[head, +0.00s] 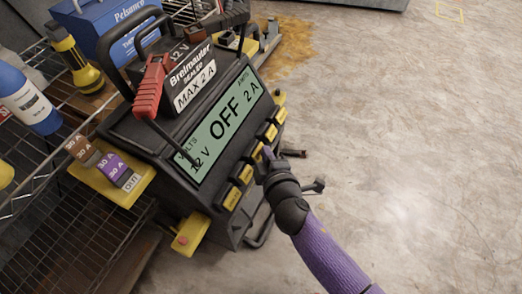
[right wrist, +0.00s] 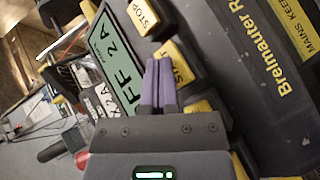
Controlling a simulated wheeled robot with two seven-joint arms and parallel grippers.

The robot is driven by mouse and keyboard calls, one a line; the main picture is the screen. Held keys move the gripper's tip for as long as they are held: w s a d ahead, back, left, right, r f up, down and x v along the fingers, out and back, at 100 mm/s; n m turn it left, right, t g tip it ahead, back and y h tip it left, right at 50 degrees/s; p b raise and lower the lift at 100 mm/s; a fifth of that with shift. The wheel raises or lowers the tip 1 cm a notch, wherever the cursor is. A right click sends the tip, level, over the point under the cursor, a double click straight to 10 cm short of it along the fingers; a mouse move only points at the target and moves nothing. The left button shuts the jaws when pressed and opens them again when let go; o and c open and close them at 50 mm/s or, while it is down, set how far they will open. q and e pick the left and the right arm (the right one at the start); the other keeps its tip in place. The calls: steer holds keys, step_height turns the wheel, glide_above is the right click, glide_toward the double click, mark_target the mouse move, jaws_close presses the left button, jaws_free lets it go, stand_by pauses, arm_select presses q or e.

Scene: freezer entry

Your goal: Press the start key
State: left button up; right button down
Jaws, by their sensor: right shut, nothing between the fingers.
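The battery charger (head: 215,140) is a dark box with a green display (head: 222,122) reading 12 V, OFF, 2 A. A row of yellow keys runs along the panel below the display. In the right wrist view the start key (right wrist: 184,62) is yellow, its lettering partly hidden behind my fingers. The stop key (right wrist: 146,19) is just above it in that view. My right gripper (head: 265,155) is shut and empty, its purple fingertips (right wrist: 158,62) at the start key's edge. I cannot tell whether they touch it. My left gripper is not in view.
A red clamp (head: 152,86) and a sealed battery (head: 190,75) sit on top of the charger. A yellow tray with coloured fuses (head: 108,165) juts out at left beside a wire shelf (head: 75,225). The concrete floor (head: 410,150) at right is clear.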

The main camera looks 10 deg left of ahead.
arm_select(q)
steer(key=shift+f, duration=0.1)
arm_select(e)
steer(key=shift+a+f, duration=0.1)
steer(key=shift+a, duration=0.05)
stand_by(0.3)
arm_select(q)
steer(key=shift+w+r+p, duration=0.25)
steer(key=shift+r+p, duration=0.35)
steer(key=shift+p, duration=0.05)
arm_select(e)
steer(key=shift+s+d+r, duration=0.2)
steer(key=shift+d+r, duration=0.25)
steer(key=shift+d, duration=0.3)
arm_select(q)
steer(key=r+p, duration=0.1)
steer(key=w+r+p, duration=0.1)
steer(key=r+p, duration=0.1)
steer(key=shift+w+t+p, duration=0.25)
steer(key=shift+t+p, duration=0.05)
steer(key=shift+p, duration=0.05)
arm_select(e)
steer(key=d+r, duration=0.1)
steer(key=s+d, duration=0.1)
steer(key=d+r, duration=0.1)
steer(key=d, duration=0.1)
steer(key=shift+s+r, duration=0.15)
steer(key=shift+r, duration=0.2)
